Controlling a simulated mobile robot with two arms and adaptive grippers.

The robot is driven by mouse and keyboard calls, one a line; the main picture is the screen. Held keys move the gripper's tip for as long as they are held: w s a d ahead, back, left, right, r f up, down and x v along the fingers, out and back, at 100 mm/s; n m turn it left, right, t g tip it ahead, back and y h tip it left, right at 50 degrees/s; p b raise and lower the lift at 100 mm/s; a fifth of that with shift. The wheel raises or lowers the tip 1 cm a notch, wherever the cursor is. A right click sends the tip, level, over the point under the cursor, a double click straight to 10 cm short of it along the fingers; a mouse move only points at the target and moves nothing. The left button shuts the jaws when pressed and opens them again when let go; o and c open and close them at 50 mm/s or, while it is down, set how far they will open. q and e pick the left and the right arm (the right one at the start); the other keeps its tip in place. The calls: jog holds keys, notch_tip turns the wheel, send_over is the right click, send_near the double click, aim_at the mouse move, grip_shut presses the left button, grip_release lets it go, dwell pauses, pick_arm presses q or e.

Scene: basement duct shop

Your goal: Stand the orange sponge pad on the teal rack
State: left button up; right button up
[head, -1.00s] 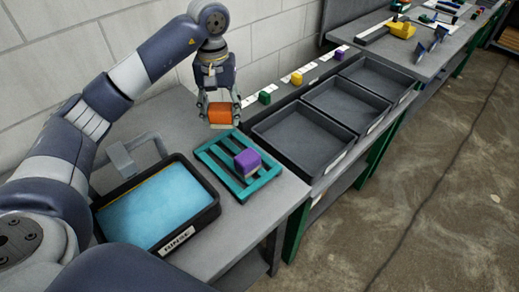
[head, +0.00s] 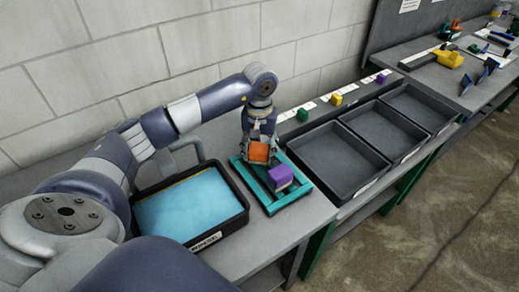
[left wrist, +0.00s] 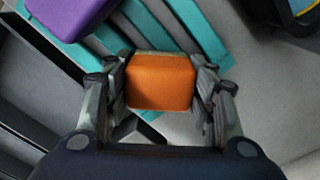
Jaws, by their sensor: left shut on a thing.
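The orange sponge pad (head: 258,152) is held between the fingers of my left gripper (head: 259,150), over the back part of the teal rack (head: 294,212). In the left wrist view the orange pad (left wrist: 162,82) sits between both fingers (left wrist: 162,90), with the rack's teal slats (left wrist: 205,35) beyond it. I cannot tell whether the pad touches the rack. A purple block (head: 280,176) stands on the rack, in front and to the right of the held pad; the purple block also shows in the left wrist view (left wrist: 70,15). My right gripper is not in view.
A black rinse tub (head: 212,238) with blue water (head: 188,205) stands left of the rack. Dark empty bins (head: 335,160) line the bench to the right. Green (head: 303,114), yellow (head: 336,98) and purple blocks (head: 381,79) stand on labels behind the bins.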

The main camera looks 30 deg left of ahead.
aim_at(260, 147)
pick_arm(q)
jog(key=shift+f, duration=0.1)
jog(key=o, duration=0.5)
jog(key=shift+f, duration=0.1)
jog(key=o, duration=0.4)
jog(key=shift+o, duration=0.2)
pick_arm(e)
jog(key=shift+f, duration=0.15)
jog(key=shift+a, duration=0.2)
pick_arm(q)
jog(key=shift+r, duration=0.5)
notch_tip(260, 147, up, 10)
jog(key=b, duration=0.3)
jog(key=shift+r, duration=0.75)
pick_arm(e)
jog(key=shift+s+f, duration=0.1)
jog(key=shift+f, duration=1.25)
